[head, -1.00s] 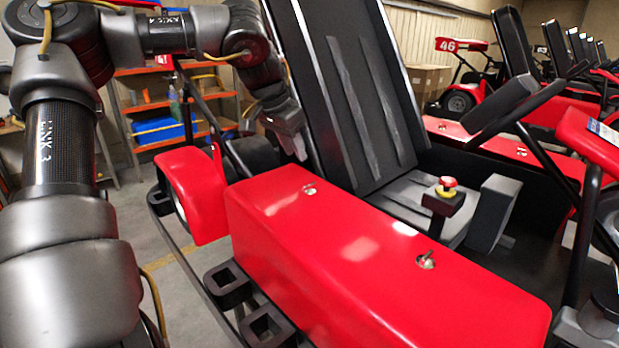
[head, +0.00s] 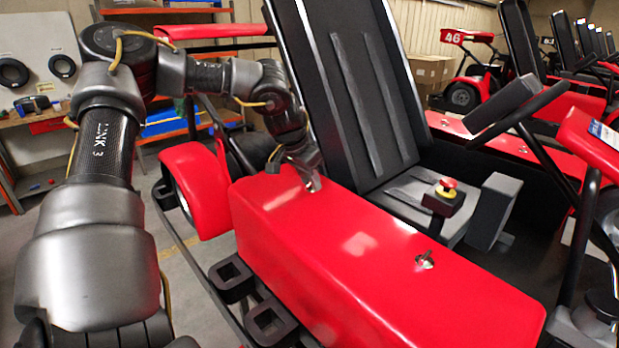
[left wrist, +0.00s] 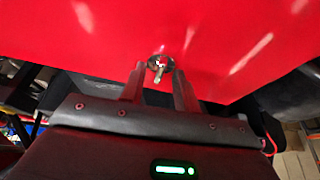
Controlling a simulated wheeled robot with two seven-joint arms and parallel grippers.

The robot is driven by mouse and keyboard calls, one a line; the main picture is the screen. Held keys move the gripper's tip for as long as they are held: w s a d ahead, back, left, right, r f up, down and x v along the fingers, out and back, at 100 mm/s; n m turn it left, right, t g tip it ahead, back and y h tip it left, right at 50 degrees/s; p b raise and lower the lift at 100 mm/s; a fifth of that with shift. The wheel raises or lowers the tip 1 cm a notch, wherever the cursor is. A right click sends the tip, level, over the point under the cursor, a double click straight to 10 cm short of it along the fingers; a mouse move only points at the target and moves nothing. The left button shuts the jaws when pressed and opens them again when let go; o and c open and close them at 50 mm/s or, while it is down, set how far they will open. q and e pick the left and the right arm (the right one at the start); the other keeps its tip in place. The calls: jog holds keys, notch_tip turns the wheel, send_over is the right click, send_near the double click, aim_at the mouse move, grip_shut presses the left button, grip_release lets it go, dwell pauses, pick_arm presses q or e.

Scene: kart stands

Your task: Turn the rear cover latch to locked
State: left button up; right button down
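The red cover (head: 350,240) lies along the side of the kart beside the black seat. The rear latch (left wrist: 159,66) is a small metal piece with a short lever on the red surface in the left wrist view; its lever points towards my gripper. My left gripper (head: 312,183) is at the rear end of the cover and hides most of that latch in the head view. In the left wrist view its two fingers (left wrist: 159,76) are apart, one on each side of the latch, with no clear contact. A second latch (head: 425,260) sits nearer the front. My right gripper is not in view.
A red-topped stop button (head: 446,187) stands beside the seat (head: 365,100). A steering wheel (head: 515,105) is at the right. Black square brackets (head: 231,279) stick out along the cover's left side. A workbench and shelves stand behind at the left.

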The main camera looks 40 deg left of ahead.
pick_arm(q)
grip_shut()
jog(key=m+h+b, duration=0.1)
jog(key=m, duration=0.2)
jog(key=shift+a+b, duration=0.15)
jog(key=shift+b, duration=0.2)
jog(key=m+h, duration=0.1)
jog(key=m, duration=0.1)
jog(key=shift+w+a+m+g, duration=0.1)
jog(key=shift+a+m+g, duration=0.05)
jog(key=shift+m+g, duration=0.2)
jog(key=m+g, duration=0.1)
jog(key=m, duration=0.1)
jog(key=shift+a+r+m+h, duration=0.1)
jog(key=shift+m+h, duration=0.25)
jog(key=shift+h, duration=0.05)
jog(key=m, duration=0.2)
jog(key=shift+w+m+g+h+p, duration=0.15)
jog(key=shift+m+g+h+p, duration=0.15)
jog(key=shift+g+p, duration=0.05)
jog(key=m, duration=0.2)
jog(key=m+g+p, duration=0.1)
jog(key=m, duration=0.1)
jog(key=shift+w+g+h, duration=0.2)
jog(key=shift+g+h, duration=0.1)
jog(key=shift+w+m+g+p, duration=0.1)
jog(key=shift+m+g+p, duration=0.4)
jog(key=shift+m, duration=0.9)
